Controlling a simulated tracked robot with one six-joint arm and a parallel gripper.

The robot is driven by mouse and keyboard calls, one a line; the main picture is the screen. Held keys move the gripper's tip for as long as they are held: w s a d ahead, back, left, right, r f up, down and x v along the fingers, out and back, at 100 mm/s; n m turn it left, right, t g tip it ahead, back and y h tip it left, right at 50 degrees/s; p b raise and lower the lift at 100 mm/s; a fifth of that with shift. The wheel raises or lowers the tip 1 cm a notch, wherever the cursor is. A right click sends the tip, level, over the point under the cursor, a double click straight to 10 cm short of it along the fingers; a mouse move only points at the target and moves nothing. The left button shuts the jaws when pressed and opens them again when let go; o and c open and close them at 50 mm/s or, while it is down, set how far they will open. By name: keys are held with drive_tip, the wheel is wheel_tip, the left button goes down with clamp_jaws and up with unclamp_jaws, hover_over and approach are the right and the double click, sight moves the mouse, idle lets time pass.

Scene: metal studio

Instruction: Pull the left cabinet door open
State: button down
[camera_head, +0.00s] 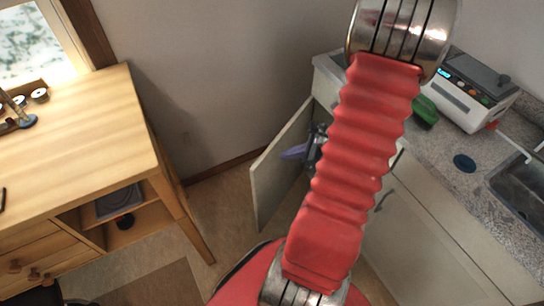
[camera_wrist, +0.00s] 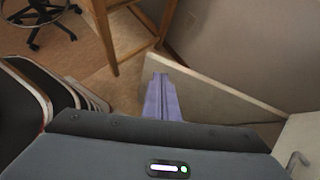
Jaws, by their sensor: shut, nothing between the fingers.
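The left cabinet door (camera_head: 272,178) is a pale panel standing swung out from the cabinet at a wide angle. It also shows in the wrist view (camera_wrist: 215,88), running from upper middle to lower right. My gripper (camera_head: 293,152) has purple fingers, which are shut and empty. They point toward the door's inner face, near its free edge. The fingers also show in the wrist view (camera_wrist: 160,95), overlapping the door's left end; I cannot tell whether they touch it. The left door's own handle is hidden. My red arm covers the cabinet opening.
The right cabinet door (camera_head: 415,240) looks shut, with a dark handle (camera_head: 385,199). A countertop (camera_head: 440,155) above carries a white device (camera_head: 470,92) and a sink (camera_head: 522,190). A wooden desk (camera_head: 85,140) stands left. Floor between desk and door is clear.

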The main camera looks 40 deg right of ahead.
drive_tip(key=s+d+f+m, duration=0.1)
drive_tip(key=s+d+f+m+h, duration=0.1)
drive_tip(key=d+f+m, duration=0.1)
drive_tip(key=shift+s+d+f+t, duration=0.25)
drive_tip(key=shift+s+t, duration=0.15)
approach(266, 158)
drive_tip(key=d+f+x, duration=0.1)
drive_tip(key=x, duration=0.3)
drive_tip(key=shift+w+a, duration=0.5)
drive_tip(key=shift+a, duration=0.25)
drive_tip(key=shift+w, duration=0.1)
